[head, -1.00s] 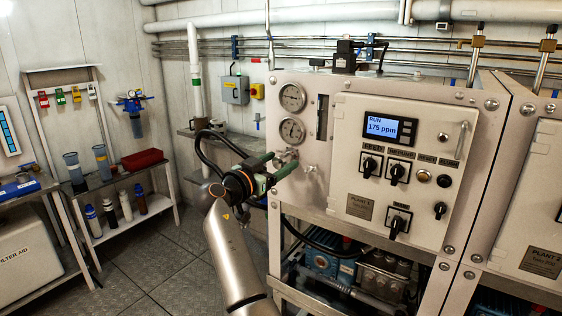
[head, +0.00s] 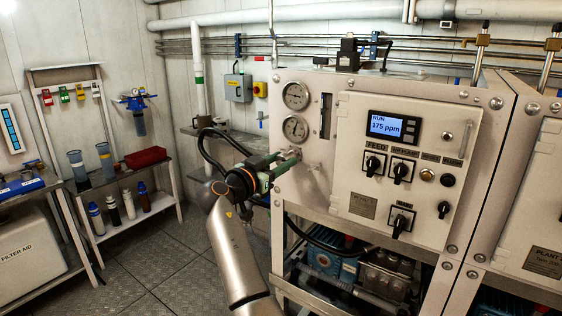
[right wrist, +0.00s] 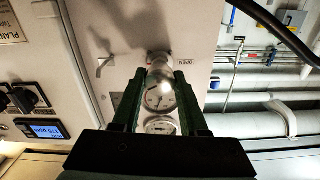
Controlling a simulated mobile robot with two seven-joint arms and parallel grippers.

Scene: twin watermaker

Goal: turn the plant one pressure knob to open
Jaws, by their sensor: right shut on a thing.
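The plant one cabinet (head: 345,215) carries two round gauges, an upper one (head: 295,96) and a lower one (head: 294,129). Just below them is the pressure knob, mostly hidden by my fingers in the head view. In the right wrist view the silver knob (right wrist: 160,63) stands out from the panel, with an OPEN label (right wrist: 188,63) beside it. My right gripper (head: 290,158) is shut on the knob; its green fingers (right wrist: 158,85) lie on either side of it. How far the knob is turned cannot be told. My left gripper is not in view.
The control panel with its lit display (head: 393,126) reading RUN 175 ppm and several black switches is right of the knob. A plant two cabinet (head: 545,200) adjoins at the right. Shelves with bottles (head: 130,205) stand at the left, with open floor between.

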